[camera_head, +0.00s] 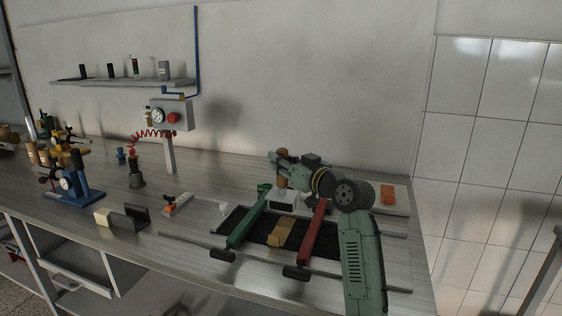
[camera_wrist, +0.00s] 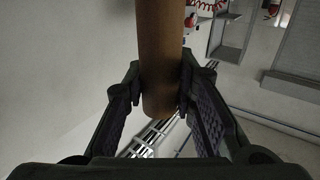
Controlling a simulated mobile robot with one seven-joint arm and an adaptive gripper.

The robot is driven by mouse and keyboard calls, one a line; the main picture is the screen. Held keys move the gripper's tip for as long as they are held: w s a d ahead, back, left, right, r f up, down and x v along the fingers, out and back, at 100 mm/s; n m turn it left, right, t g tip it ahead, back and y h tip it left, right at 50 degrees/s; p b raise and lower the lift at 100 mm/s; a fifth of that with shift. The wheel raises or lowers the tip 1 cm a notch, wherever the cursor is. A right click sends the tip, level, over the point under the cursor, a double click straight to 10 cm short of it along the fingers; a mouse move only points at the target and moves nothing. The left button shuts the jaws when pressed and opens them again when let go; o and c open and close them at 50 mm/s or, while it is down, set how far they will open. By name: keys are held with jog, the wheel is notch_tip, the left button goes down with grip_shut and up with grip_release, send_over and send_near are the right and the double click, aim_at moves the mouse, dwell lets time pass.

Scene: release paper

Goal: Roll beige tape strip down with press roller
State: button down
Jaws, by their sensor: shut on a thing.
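My gripper (camera_head: 286,164) is raised above the back of the workbench, its fingers shut on a brown cylindrical handle (camera_wrist: 160,60), which I take to be the press roller's. The handle passes between both fingers in the wrist view; its roller end is not clear in either view. In the head view a bit of the brown handle (camera_head: 282,154) shows at the fingers. A tan-beige strip (camera_head: 281,233) lies on a dark panel (camera_head: 261,232), between a green bar and a red bar. It is in front of and below my gripper, apart from it.
The green bar (camera_head: 247,221) and red bar (camera_head: 313,233) lie across the panel. A pale tray (camera_head: 398,207) with an orange block (camera_head: 388,194) is at right. A pressure gauge box (camera_head: 168,115) stands at the back. A blue stand (camera_head: 86,194) is at left.

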aim_at(285, 188)
jog(key=shift+f+b, duration=1.5)
jog(key=shift+f, duration=1.4)
jog(key=shift+s+f+b, duration=0.2)
jog(key=shift+f+b, duration=0.55)
jog(key=shift+f, duration=0.2)
jog(key=shift+w+r, duration=0.1)
jog(key=shift+w, duration=0.05)
